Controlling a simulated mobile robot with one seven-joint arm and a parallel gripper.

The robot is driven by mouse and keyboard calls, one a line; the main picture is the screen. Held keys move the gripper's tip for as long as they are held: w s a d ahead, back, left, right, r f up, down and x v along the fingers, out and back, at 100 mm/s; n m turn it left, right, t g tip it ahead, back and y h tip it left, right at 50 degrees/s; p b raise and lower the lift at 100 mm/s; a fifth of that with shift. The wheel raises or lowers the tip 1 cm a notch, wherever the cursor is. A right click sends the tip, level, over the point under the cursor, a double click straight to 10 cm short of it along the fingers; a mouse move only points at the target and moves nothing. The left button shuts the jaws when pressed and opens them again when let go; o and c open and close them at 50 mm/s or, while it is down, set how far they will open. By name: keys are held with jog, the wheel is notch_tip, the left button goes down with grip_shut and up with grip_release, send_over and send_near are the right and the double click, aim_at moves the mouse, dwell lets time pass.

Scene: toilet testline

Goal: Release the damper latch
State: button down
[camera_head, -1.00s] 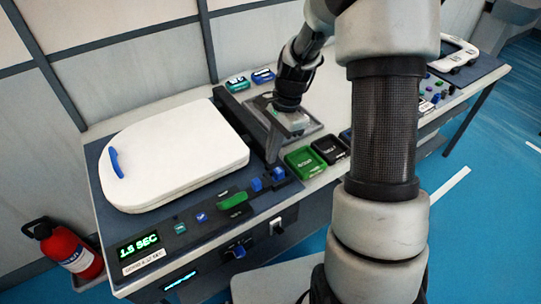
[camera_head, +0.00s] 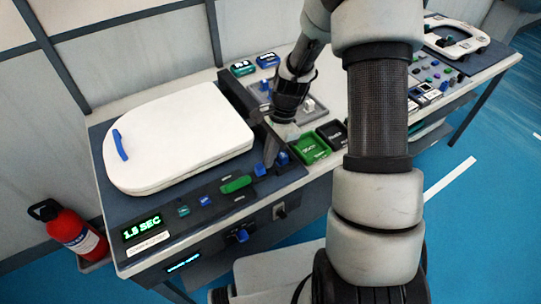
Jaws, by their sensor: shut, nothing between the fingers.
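The toilet test station has a white lid and seat (camera_head: 185,140) with a blue tab (camera_head: 119,145) at its left edge. On the dark control strip at its front, a small blue upright piece (camera_head: 282,158) and another blue piece (camera_head: 260,170) stand near the right end. I cannot tell which part is the damper latch. My gripper (camera_head: 270,161) points down, shut and empty, its tips right beside these two blue pieces. Whether it touches them I cannot tell. A green piece (camera_head: 236,184) lies on the strip to the left.
A green tray (camera_head: 308,148) and a black tray (camera_head: 332,132) sit right of my gripper. A grey fixture plate (camera_head: 300,110) is behind it. A lit display (camera_head: 142,226) is at the front left. A fire extinguisher (camera_head: 75,233) stands on the floor.

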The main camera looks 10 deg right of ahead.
jog(key=shift+s+a, duration=0.15)
jog(key=shift+a, duration=0.35)
jog(key=shift+s+a, duration=0.15)
jog(key=shift+a, duration=0.35)
jog(key=shift+r, duration=0.1)
jog(key=p+v, duration=0.7)
jog(key=v, duration=0.3)
jog(key=shift+d, duration=0.25)
jog(key=shift+w, duration=0.1)
notch_tip(320, 180, up, 11)
jog(key=s+n+t+h, duration=0.1)
jog(key=s+n+t, duration=0.1)
jog(key=n, duration=0.2)
jog(key=s+r+n+t+h, duration=0.1)
jog(key=s+r+n+t, duration=0.3)
jog(key=s+r+n, duration=0.6)
jog(key=s+r, duration=0.6)
jog(key=shift+s+r+h, duration=0.25)
jog(key=shift+h, duration=0.05)
